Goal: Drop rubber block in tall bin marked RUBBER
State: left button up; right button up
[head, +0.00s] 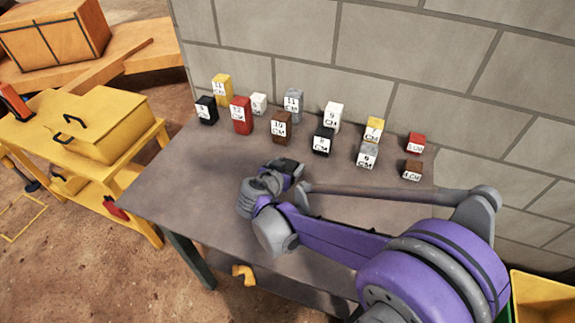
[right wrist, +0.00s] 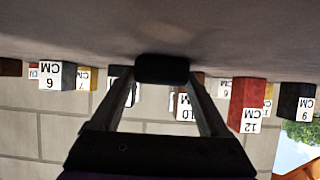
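My right gripper (head: 288,166) is low over the grey table, in front of the rows of blocks. In the right wrist view its two fingers lean in to a plain dark piece (right wrist: 162,68) at their tips. I cannot tell whether this is a held block or the finger pads. Two black blocks stand on the table: one marked 8 CM (head: 323,140), behind the gripper, and one at the far left (head: 206,110). Which block is rubber is not shown. No bin marked RUBBER is readable. My left gripper is not in view.
Several other numbered blocks, such as a red one (head: 241,115) and a brown one (head: 281,126), stand along the back of the grey table (head: 190,170). A block wall is behind. A yellow bin (head: 542,298) is at lower right, a yellow cart (head: 100,125) at left.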

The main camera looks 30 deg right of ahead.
jog(key=shift+o, duration=1.1)
